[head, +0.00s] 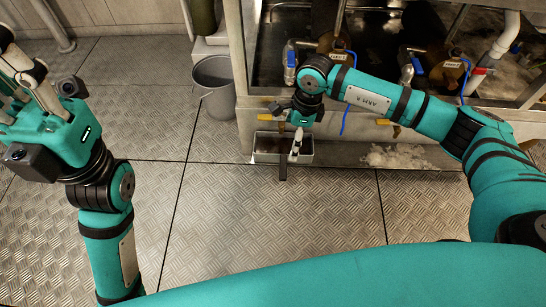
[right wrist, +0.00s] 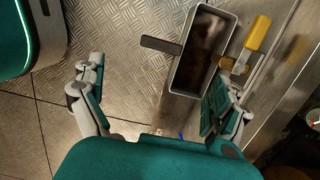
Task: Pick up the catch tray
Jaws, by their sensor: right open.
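The catch tray (head: 306,152) is a small grey rectangular tray with a dark inside and a dark flat handle. It sits low against the front of the metal tank unit in the head view, handle toward me. In the right wrist view the tray (right wrist: 181,70) lies beyond the fingers, its handle (right wrist: 160,45) pointing left. My right gripper (head: 283,130) is open and above the tray; in the right wrist view its spread fingers (right wrist: 155,85) hold nothing. My left gripper (head: 24,78) is raised at the left, away from the tray; its finger opening is unclear.
A yellow-handled valve (right wrist: 257,34) is close beside the tray. A grey bucket (head: 214,88) stands left of the tank unit (head: 340,108). Pale debris (head: 397,156) lies right of the tray. The metal plate floor (head: 270,215) in front is clear.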

